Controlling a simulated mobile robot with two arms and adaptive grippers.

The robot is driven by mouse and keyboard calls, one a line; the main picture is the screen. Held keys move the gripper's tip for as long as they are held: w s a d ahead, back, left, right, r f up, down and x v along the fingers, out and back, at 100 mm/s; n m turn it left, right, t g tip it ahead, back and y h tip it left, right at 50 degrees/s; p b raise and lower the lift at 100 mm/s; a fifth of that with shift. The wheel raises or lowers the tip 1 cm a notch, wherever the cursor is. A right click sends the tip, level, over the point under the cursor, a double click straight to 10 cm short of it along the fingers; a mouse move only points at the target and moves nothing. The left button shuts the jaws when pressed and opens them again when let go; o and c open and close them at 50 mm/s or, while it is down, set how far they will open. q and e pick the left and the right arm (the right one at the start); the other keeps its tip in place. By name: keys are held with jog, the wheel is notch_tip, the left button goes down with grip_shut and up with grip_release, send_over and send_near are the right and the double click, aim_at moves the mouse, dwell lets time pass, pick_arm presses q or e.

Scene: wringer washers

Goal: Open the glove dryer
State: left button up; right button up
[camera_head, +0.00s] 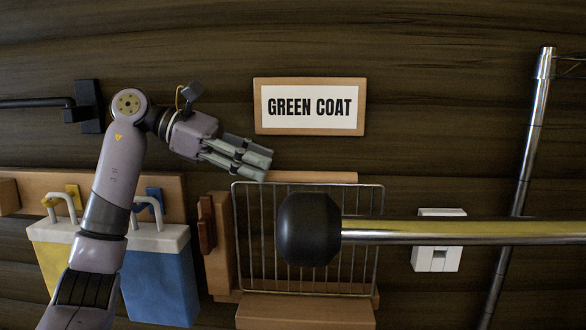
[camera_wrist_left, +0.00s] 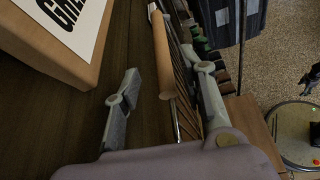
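The glove dryer (camera_head: 362,205) appears to be the wire rack in a wooden frame on the dark plank wall, in the middle of the head view. A wooden rail (camera_head: 325,177) runs along its top. My left gripper (camera_head: 266,167) is at the upper left of the rack, pointing right. In the left wrist view its two fingers stand apart, with a wooden rod (camera_wrist_left: 161,55) and wire bars showing between or beyond them. I cannot tell whether either finger touches the rail. A black knob on a chrome bar hides the rack's middle. My right gripper is not in view.
A yellow bag (camera_head: 52,262) and a blue bag (camera_head: 160,280) hang at left. The chrome bar (camera_head: 460,232) crosses in front at right, near a white switch (camera_head: 437,241) and a metal post (camera_head: 530,140).

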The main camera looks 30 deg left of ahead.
aim_at(286, 172)
pick_arm(q)
jog(key=p+x, duration=0.1)
jog(key=x, duration=0.4)
jog(key=shift+d, duration=0.4)
jog(key=shift+w+d+f, duration=0.25)
jog(key=shift+w+d, duration=0.1)
jog(key=shift+d, duration=0.05)
grip_shut()
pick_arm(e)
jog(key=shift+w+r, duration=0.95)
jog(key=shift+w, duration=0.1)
